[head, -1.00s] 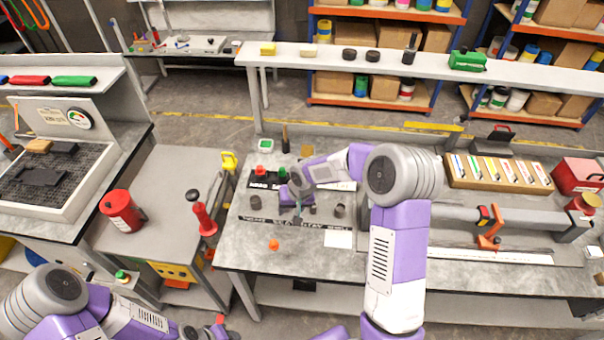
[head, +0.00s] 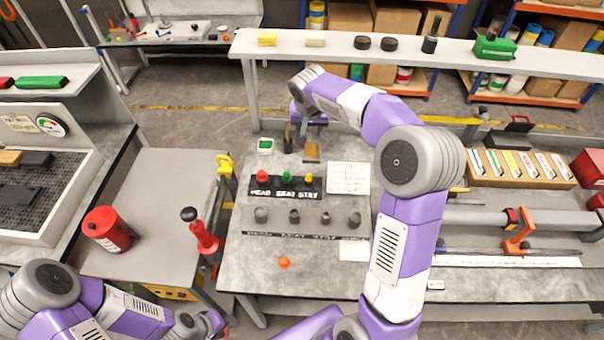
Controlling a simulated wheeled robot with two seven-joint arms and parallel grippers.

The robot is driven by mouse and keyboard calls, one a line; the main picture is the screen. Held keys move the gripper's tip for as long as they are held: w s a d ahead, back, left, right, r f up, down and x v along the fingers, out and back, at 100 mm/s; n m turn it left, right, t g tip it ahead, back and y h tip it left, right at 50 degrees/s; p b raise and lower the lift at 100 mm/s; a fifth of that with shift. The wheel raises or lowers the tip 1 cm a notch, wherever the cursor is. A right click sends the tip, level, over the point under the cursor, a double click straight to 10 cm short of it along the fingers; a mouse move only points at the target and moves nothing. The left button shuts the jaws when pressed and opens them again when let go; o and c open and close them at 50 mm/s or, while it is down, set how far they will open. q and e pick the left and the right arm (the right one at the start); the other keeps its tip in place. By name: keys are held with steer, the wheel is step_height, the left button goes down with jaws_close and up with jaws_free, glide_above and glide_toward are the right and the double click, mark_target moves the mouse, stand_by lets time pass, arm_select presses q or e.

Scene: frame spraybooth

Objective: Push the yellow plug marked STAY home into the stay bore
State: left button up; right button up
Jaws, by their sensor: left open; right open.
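The yellow plug (head: 308,179) stands at the right end of a black rack (head: 284,192) lettered HEAD, SEAT, STAY, above the word STAY. A red plug (head: 262,176) and a green plug (head: 288,178) stand to its left. In front is a row of dark round bores; the third from the left (head: 325,218) sits behind the STAY part of a black label strip (head: 305,236). My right gripper (head: 306,126) is open above the back of the bench, behind the rack, apart from the plugs. My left gripper (head: 208,328) is open at the lower left, away from the bench.
An orange piece (head: 284,263) lies near the bench's front. A printed white card (head: 348,177) lies right of the rack. A dark cup (head: 288,140) and a green-screened device (head: 265,146) stand at the back. A red-black tool (head: 203,235) stands at the left cart's edge.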

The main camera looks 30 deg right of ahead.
steer(key=b, duration=1.7)
glide_toward(309, 175)
steer(key=f, duration=0.1)
steer(key=b+x, duration=0.1)
steer(key=x, duration=0.3)
steer(key=b+x, duration=0.1)
steer(key=x, duration=0.3)
steer(key=shift+w+d+r, duration=0.15)
steer(key=shift+w, duration=0.05)
steer(key=shift+s+r, duration=0.1)
steer(key=shift+c, duration=0.5)
jaws_close()
